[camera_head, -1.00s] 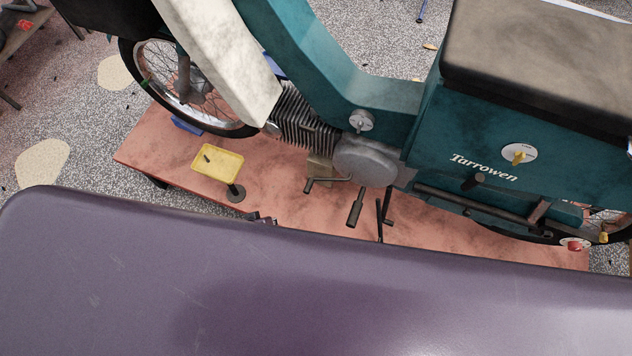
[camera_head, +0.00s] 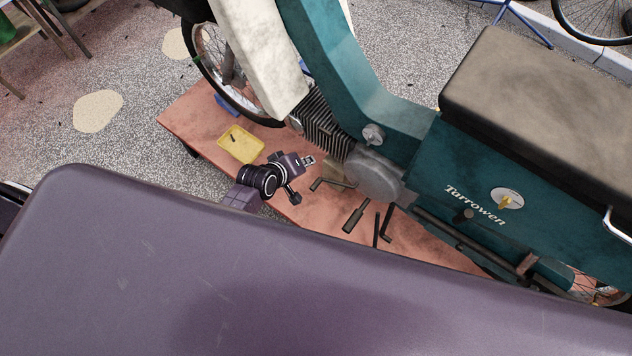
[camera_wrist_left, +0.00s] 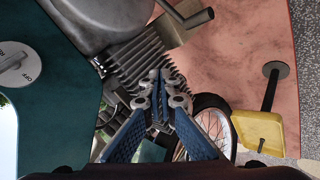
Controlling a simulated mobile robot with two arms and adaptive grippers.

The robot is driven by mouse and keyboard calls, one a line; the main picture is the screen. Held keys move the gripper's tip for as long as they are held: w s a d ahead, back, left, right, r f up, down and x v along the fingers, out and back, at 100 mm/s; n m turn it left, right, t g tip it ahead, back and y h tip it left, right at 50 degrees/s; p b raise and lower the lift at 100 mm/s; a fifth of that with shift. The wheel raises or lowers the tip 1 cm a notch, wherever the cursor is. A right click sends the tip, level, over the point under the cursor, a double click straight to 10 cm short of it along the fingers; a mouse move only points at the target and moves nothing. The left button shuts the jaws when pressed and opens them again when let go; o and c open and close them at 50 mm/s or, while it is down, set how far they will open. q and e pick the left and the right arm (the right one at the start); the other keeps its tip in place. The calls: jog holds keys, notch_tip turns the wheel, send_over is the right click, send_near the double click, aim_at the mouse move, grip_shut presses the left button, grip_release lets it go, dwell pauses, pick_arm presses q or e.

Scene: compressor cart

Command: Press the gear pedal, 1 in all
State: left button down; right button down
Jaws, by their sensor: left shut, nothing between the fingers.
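The teal moped (camera_head: 372,80) stands on a reddish platform. A dark bent lever, which looks like the gear pedal (camera_head: 322,184), sticks out low beside the round grey engine cover (camera_head: 374,174). The lever also shows at the top of the left wrist view (camera_wrist_left: 197,19). My left gripper (camera_head: 308,160) is shut and empty, beside the finned cylinder, up and left of the lever in the head view. In the left wrist view its closed fingers (camera_wrist_left: 160,78) lie over the cooling fins, apart from the lever in the picture. My right gripper is not in view.
A yellow tray (camera_head: 241,144) on a stand is left of my left gripper. Other dark pedals, one broad-ended (camera_head: 355,216), hang right of the bent lever. The reddish platform (camera_head: 190,116) has bare room at its left end.

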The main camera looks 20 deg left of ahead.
pick_arm(q)
jog(key=b, duration=0.7)
send_over(315, 184)
jog(key=a, duration=0.1)
notch_tip(315, 184, down, 7)
jog(key=shift+d+f+b, duration=0.1)
jog(key=shift+f+b, duration=0.3)
jog(key=shift+f, duration=0.45)
jog(key=shift+f, duration=0.4)
dwell(0.3)
jog(key=shift+s+d+f+b, duration=0.1)
jog(key=shift+d+f+b, duration=0.1)
jog(key=shift+f+b, duration=0.45)
jog(key=shift+s+d+f+b, duration=0.15)
jog(key=shift+f+b, duration=0.3)
jog(key=shift+f, duration=0.4)
dwell(1.6)
jog(key=shift+w+r, duration=0.1)
jog(key=shift+w+a+r+p, duration=0.1)
jog(key=shift+a+r+p, duration=0.1)
jog(key=shift+r+p, duration=0.75)
jog(key=shift+w+a+r+p, duration=0.1)
jog(key=shift+a+r+p, duration=0.1)
jog(key=shift+r+p, duration=0.7)
